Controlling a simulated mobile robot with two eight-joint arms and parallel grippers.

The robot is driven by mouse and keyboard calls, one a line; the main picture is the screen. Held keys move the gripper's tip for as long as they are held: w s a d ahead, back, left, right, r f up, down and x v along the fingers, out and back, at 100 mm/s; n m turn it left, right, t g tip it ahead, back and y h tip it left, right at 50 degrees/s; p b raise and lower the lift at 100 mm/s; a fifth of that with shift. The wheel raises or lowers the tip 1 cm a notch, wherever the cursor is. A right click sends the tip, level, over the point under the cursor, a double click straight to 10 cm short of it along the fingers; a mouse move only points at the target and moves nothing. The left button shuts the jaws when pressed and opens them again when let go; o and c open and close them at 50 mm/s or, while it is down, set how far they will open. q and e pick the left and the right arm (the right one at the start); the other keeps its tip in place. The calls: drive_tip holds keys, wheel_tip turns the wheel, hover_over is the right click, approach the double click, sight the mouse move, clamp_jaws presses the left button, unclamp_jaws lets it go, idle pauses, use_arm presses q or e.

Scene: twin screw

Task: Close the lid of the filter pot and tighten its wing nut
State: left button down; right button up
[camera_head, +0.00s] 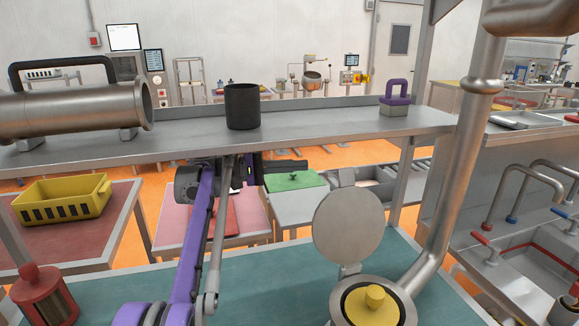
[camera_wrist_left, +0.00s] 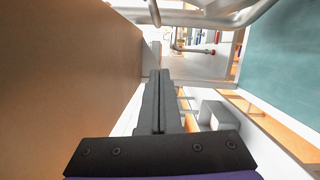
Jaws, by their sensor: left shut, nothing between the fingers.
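The filter pot (camera_head: 337,300) stands on the teal table at the bottom right of the head view, with a yellow knobbed part (camera_head: 374,300) inside. Its round grey lid (camera_head: 348,228) stands open, upright above the pot's back edge. I cannot make out the wing nut. My left gripper (camera_head: 300,166) is just below the steel shelf, behind and to the left of the lid, pointing right and apart from it. In the left wrist view its fingers (camera_wrist_left: 160,88) are together with nothing between them. My right gripper is not in view.
A steel shelf (camera_head: 300,128) crosses above, carrying a black cup (camera_head: 242,106), a steel cylinder (camera_head: 70,112) and a purple-handled block (camera_head: 396,95). A thick steel pipe (camera_head: 462,140) rises right of the pot. A red canister (camera_head: 45,295) stands at left on the teal table (camera_head: 265,290).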

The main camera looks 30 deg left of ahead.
use_arm(q)
drive_tip(key=d, duration=0.7)
drive_tip(key=shift+w+d+r, duration=0.15)
drive_tip(key=shift+w+r, duration=0.15)
drive_tip(key=shift+w, duration=0.05)
